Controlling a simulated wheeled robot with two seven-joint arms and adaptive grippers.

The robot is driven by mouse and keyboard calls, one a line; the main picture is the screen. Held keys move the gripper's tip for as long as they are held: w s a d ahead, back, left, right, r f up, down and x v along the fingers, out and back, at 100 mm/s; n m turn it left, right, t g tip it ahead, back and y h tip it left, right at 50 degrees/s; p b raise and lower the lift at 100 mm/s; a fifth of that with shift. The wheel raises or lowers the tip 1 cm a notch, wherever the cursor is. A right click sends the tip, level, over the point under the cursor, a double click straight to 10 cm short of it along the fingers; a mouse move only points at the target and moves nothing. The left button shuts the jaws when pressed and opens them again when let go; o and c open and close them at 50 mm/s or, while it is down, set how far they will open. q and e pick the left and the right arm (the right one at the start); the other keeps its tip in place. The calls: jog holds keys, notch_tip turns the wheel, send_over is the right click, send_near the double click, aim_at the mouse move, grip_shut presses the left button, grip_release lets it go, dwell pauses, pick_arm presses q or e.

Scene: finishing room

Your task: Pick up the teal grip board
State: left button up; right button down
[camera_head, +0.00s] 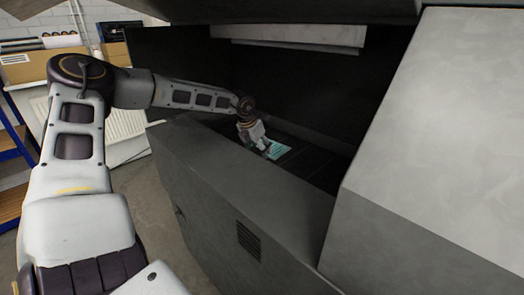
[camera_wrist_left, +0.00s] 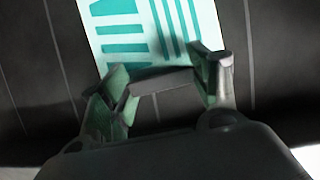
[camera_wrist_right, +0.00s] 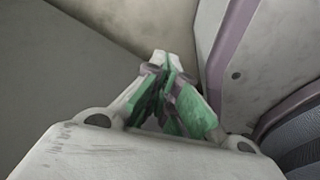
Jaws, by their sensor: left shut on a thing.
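The teal grip board (camera_head: 277,150), with white and teal stripes, lies inside the dark open bay of the grey machine. My left gripper (camera_head: 264,147) reaches over the machine's front wall to it. In the left wrist view the board (camera_wrist_left: 150,30) extends beyond the fingers, over dark slats. My left gripper (camera_wrist_left: 163,82) is shut on it, with a grey bar spanning between the fingers. I cannot tell whether the board is clear of the slats. My right gripper (camera_wrist_right: 167,85) has its fingers together, with nothing seen between them; it is not visible in the head view.
The machine's front wall (camera_head: 240,205) runs below my left forearm. A large grey housing (camera_head: 440,150) stands at the right, and a panel overhangs the bay. Shelving with boxes (camera_head: 40,65) stands at the back left. In the right wrist view a grey surface lies close by.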

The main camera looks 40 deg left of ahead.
pick_arm(q)
jog(key=shift+r, duration=0.15)
notch_tip(320, 180, up, 10)
dwell(0.7)
dwell(0.3)
